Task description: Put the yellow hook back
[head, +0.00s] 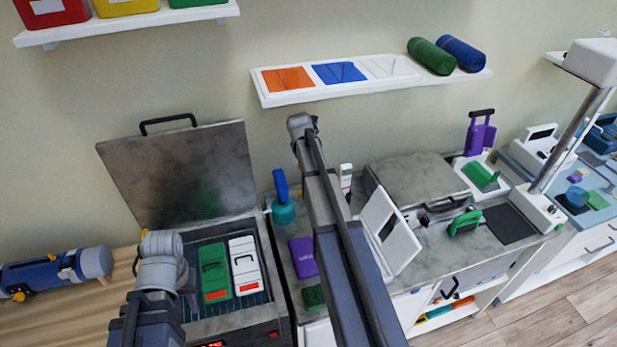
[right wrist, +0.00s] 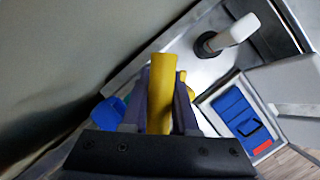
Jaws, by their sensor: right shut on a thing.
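The yellow hook (right wrist: 161,90) shows in the right wrist view as a yellow bar standing between my right gripper's fingers. My right gripper (right wrist: 160,108) is shut on it. More yellow shows low beside the fingers, partly hidden. In the head view my right arm reaches up across the middle, and its gripper and the hook cannot be made out. My left gripper (head: 160,255) is in front of the open steel unit at the left. Its fingers are not clear, so I cannot tell whether it is open.
The open steel unit (head: 172,170) holds a green and a white pack (head: 245,265). A wall shelf (head: 372,92) carries flat coloured packs and two rolls. The counter behind my right arm holds a white open case (head: 388,228). In the right wrist view a blue pack (right wrist: 240,112) lies in an open case.

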